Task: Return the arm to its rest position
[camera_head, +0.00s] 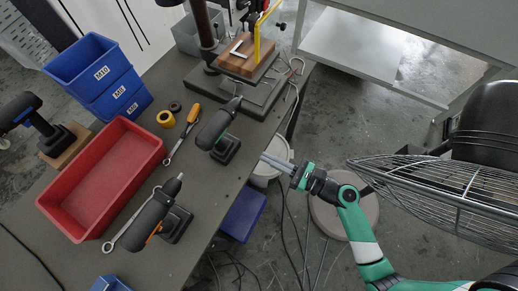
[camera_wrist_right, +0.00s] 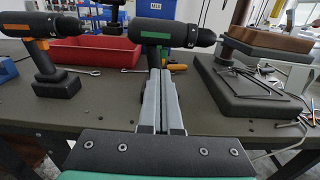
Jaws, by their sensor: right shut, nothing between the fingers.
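My right gripper (camera_head: 268,160) is shut and empty. Its grey fingers point left toward the table (camera_head: 190,256), just off the table's right edge in the head view. My green and black right arm comes in from the lower right. In the right wrist view the two fingers (camera_wrist_right: 159,76) lie together and point at a drill with a green stripe (camera_wrist_right: 165,33). That drill (camera_head: 219,130) stands upright on the table, to the left of the fingertips. Whether the fingers touch it is hard to tell, but a gap shows in the head view. My left gripper is not in view.
A red bin (camera_head: 66,221), blue bins (camera_head: 121,98), an orange-marked drill (camera_head: 158,215), a screwdriver (camera_head: 190,117) and wrenches lie on the table. A press stand (camera_head: 262,86) is at the back. A wire-cage fan (camera_head: 440,190) stands close to my right arm.

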